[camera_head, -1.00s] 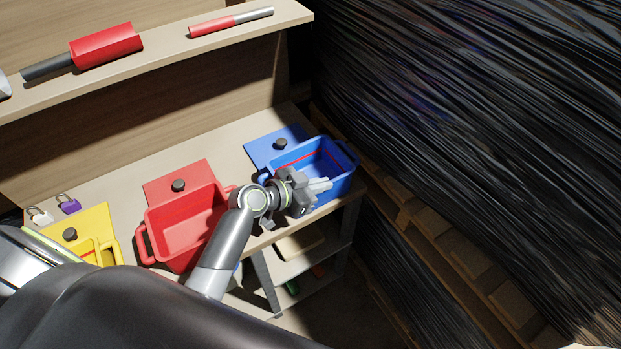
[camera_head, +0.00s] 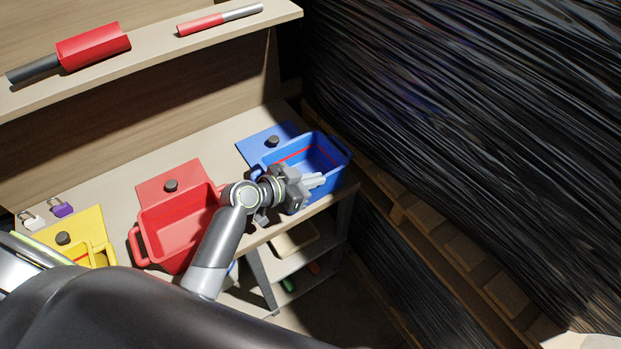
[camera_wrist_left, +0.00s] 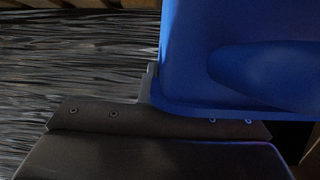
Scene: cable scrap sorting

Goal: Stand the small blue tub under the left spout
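The blue tub (camera_head: 338,178) stands at the right end of the bench, with handles at its ends and a red line inside. My left gripper (camera_head: 314,181) is at the tub's near side, its pale fingers overlapping the near wall. I cannot tell whether they grip it. In the left wrist view the tub's blue wall (camera_wrist_left: 185,60) fills the upper right, very close to the gripper. The finger gap is hidden there. No spout can be made out. My right gripper is not in view.
A red tub (camera_head: 178,232) and a yellow tub (camera_head: 101,259) stand to the left on the bench (camera_head: 215,150). Colored plates with black knobs lie behind the tubs. A shelf (camera_head: 150,54) runs above. Black-wrapped stacks (camera_head: 460,120) on pallets stand close at the right.

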